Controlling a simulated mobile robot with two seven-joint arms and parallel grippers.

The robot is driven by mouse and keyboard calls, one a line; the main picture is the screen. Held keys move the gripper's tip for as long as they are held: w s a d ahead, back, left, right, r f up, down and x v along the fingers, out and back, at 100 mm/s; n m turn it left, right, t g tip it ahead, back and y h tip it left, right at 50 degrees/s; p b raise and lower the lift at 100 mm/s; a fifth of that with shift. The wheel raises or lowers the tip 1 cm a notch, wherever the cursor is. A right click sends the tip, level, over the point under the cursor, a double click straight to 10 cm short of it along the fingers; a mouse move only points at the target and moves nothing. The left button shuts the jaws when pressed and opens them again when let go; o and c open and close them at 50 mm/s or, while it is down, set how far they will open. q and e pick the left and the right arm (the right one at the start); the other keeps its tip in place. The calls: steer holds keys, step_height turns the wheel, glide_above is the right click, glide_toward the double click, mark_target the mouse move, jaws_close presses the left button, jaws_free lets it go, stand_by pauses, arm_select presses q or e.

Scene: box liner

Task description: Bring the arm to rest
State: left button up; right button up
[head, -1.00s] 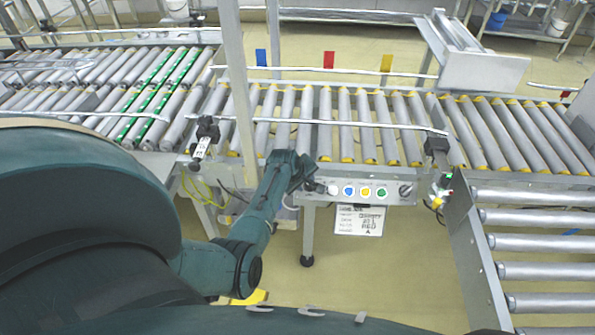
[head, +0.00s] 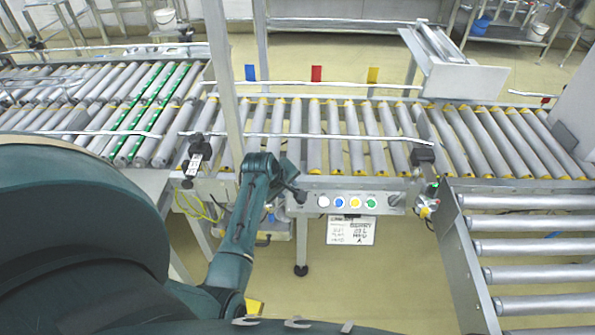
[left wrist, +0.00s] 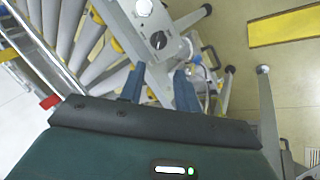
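My left arm (head: 236,240) is dark green and reaches up from the bottom of the head view. My left gripper (head: 298,194) is at its end, just left of the button panel on the conveyor's front edge. In the left wrist view the two blue-grey fingers of the left gripper (left wrist: 160,90) stand apart with nothing held between them. The panel's black knob (left wrist: 158,40) shows beyond them. My right gripper is in neither view.
The button panel (head: 310,199) has coloured buttons, with a paper sign (head: 347,230) hanging below it. A roller conveyor (head: 330,130) runs across behind the arm. Another roller section (head: 530,248) is at the right.

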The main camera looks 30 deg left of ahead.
arm_select(q)
steer(key=s+d+r+m+t+h+p, duration=0.1)
steer(key=s+d+m+t+h, duration=0.1)
steer(key=s+d+m, duration=0.6)
steer(key=s+d+r+m+t+h+p, duration=0.1)
steer(key=s+d+r+m+t+p, duration=0.1)
steer(key=s+d+m, duration=0.7)
steer(key=s+d, duration=0.3)
steer(key=d, duration=0.1)
steer(key=shift+s+d+r+h, duration=0.25)
steer(key=shift+s+h, duration=0.05)
steer(key=shift+h, duration=0.1)
